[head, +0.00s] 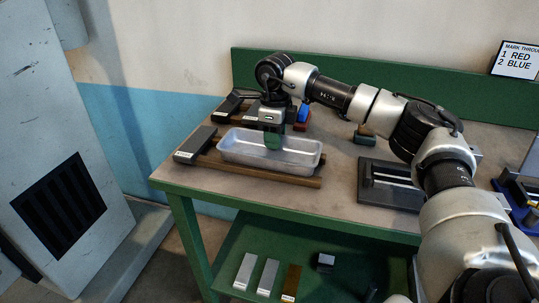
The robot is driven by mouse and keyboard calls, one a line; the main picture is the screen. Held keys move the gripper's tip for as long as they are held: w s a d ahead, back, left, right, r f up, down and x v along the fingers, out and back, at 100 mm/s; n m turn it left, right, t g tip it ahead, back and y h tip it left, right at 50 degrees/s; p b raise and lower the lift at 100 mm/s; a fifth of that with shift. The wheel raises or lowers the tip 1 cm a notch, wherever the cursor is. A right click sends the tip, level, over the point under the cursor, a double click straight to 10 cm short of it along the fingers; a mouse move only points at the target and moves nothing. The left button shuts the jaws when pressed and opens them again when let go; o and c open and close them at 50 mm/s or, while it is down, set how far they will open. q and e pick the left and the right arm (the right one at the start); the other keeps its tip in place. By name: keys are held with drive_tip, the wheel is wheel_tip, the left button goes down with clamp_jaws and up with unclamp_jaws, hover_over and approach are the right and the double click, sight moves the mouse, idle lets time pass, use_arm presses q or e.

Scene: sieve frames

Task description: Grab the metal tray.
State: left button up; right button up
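The metal tray (240,150) is a pale, shallow oblong pan resting on wooden bars at the left part of the workbench. My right gripper (273,146) points down over the middle of the tray, and its lower end overlaps the tray's inside in the head view. A green piece shows at its lower end; I cannot tell whether this is a finger or a held thing. Whether the gripper touches the tray, and whether it is open or shut, cannot be told from this side. My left gripper is not in view.
The workbench (340,207) has a green raised back. A dark flat fixture (390,184) stands to the tray's right. A red and blue item (303,116) lies behind the tray. Several small blocks lie on the lower shelf (245,235). A grey cabinet (40,130) stands left.

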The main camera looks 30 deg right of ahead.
drive_tip(key=shift+c, duration=0.2)
clamp_jaws()
drive_tip(key=shift+r, duration=0.15)
